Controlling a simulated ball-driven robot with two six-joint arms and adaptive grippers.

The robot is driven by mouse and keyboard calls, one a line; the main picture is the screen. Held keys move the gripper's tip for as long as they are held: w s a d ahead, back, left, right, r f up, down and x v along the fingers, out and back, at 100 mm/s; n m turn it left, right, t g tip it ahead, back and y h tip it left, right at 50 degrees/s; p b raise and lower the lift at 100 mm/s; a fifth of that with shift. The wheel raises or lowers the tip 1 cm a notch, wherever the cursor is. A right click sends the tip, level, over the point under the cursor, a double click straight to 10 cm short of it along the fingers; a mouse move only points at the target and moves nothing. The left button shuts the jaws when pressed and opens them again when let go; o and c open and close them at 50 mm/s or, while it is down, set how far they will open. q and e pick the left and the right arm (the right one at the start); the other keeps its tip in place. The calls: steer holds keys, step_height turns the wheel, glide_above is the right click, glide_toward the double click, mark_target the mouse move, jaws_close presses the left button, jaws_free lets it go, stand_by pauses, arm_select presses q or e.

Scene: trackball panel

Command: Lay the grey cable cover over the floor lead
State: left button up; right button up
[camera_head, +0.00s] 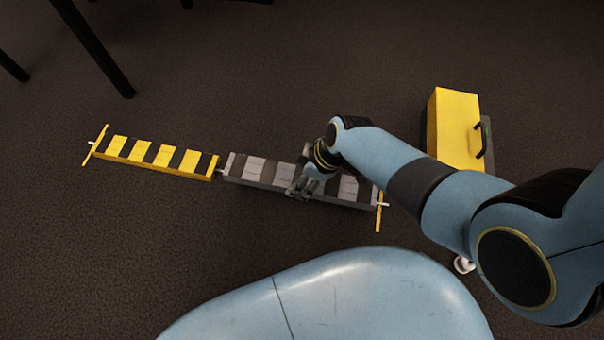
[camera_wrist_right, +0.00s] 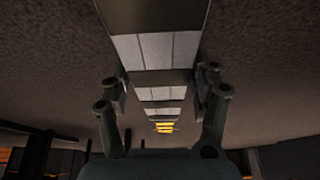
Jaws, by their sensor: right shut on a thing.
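The grey cable cover (camera_head: 262,173), banded in light and dark grey, lies along the line of the floor lead, to the right of a yellow-and-black cover (camera_head: 160,156). My right gripper (camera_head: 303,186) is shut on the grey cover from above, right of its middle. In the right wrist view its fingers (camera_wrist_right: 163,100) stand on either side of the grey cover (camera_wrist_right: 158,48). Short white bits of the floor lead (camera_head: 385,204) show at the outer ends and between the covers. I cannot tell whether the grey cover's underside touches the floor. My left gripper is not in view.
Thin yellow strips mark the far left end (camera_head: 95,146) and right end (camera_head: 379,214) of the run. A yellow box (camera_head: 453,125) with a black handle stands at right. Dark furniture legs (camera_head: 95,45) rise at top left. The carpet behind the covers is clear.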

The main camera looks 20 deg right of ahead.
steer(key=shift+f+b, duration=0.4)
steer(key=shift+f, duration=0.6)
steer(key=shift+f, duration=0.6)
steer(key=o, duration=1.6)
steer(key=shift+c, duration=0.2)
steer(key=shift+r, duration=0.15)
steer(key=v, duration=1.1)
steer(key=shift+s+d+r, duration=0.1)
steer(key=shift+r, duration=0.25)
